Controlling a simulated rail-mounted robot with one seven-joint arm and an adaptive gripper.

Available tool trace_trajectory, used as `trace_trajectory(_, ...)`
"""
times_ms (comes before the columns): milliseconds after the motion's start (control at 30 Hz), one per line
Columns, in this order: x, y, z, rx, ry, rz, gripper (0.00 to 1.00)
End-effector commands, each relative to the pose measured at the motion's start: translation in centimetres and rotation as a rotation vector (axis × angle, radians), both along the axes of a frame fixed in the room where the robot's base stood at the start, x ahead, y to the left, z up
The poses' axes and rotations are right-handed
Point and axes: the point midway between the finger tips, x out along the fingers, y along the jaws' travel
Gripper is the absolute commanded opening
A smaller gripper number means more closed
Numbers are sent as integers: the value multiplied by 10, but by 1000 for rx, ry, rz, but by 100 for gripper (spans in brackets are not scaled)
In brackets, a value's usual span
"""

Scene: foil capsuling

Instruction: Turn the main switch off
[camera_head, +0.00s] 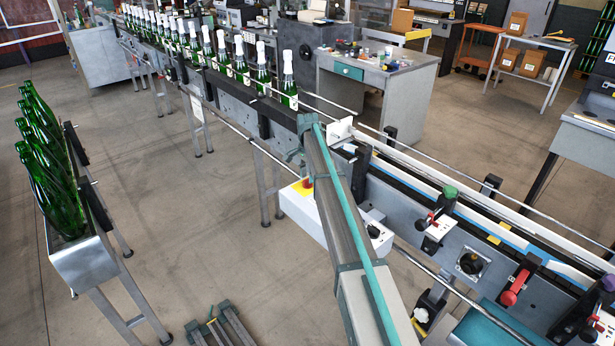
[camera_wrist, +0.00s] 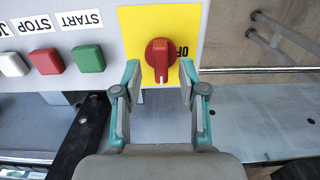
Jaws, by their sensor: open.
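The main switch (camera_wrist: 160,58) is a red rotary knob on a yellow plate (camera_wrist: 132,25). Its grip stands vertical in the wrist view, with a white mark at the lower end. My gripper (camera_wrist: 160,78) is open, one finger at each side of the knob's lower end, and holds nothing. Whether a finger touches the knob or plate, I cannot tell. In the head view the yellow plate (camera_head: 299,189) is on a white control box (camera_head: 312,212), partly behind my arm. My fingers cannot be made out there.
Left of the switch in the wrist view are a green START button (camera_wrist: 88,58), a red STOP button (camera_wrist: 46,61) and a white button (camera_wrist: 12,64). A conveyor with foil-topped bottles (camera_head: 289,85) runs behind. A bin of green bottles (camera_head: 85,268) stands left.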

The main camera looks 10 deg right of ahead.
Motion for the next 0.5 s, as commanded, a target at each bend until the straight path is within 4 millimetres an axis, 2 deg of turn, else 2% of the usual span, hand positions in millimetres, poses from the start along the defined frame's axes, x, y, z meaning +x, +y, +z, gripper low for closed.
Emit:
trace_trajectory(200,0,0,-18,0,0,0,42)
trace_trajectory(500,0,0,-21,1,-1,0,42)
